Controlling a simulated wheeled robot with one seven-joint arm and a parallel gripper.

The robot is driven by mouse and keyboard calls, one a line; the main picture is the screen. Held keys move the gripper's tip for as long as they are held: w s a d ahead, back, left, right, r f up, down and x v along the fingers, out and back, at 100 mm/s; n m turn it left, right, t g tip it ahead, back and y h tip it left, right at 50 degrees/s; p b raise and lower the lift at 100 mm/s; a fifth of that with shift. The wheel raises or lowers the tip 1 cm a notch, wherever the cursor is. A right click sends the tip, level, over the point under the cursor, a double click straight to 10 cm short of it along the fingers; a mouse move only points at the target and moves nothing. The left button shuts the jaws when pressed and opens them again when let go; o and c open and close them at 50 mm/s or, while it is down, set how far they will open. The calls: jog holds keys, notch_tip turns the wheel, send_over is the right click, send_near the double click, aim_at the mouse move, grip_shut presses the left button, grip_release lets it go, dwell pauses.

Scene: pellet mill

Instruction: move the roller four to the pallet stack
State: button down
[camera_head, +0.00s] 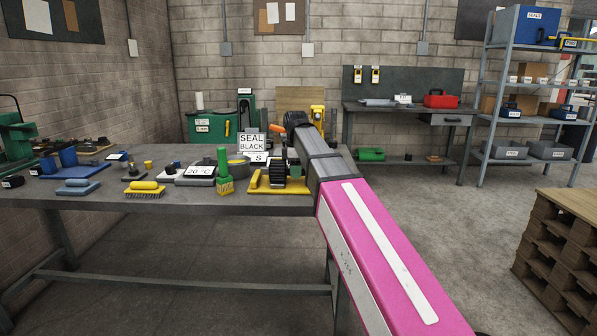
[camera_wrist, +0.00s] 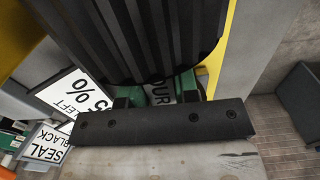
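In the wrist view a large black ribbed roller (camera_wrist: 130,40) fills the top middle. Below it is a green part with a label that reads "OUR", its first letter hidden. My gripper (camera_wrist: 160,92) shows as a dark bar with two short finger stubs set apart, right at the green part; the fingertips are hidden, so I cannot tell if it grips. In the head view, black and green parts of the roller (camera_head: 279,171) show on a yellow base on the workbench, under my arm's end. The pallet stack (camera_head: 560,255) stands on the floor at the right, with a flat wooden top.
The grey workbench (camera_head: 100,196) also carries a "SEAL BLACK" sign (camera_head: 254,139), a green brush (camera_head: 224,172), a "20°C" display (camera_head: 199,172) and several blocks. A rear bench (camera_head: 400,107) and shelf unit (camera_head: 483,110) stand behind. Floor between workbench and pallet stack is clear.

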jog(key=shift+w+r, duration=0.1)
jog(key=shift+r, duration=0.15)
dwell(0.4)
jog(key=shift+r, duration=3.25)
jog(key=shift+r, duration=0.1)
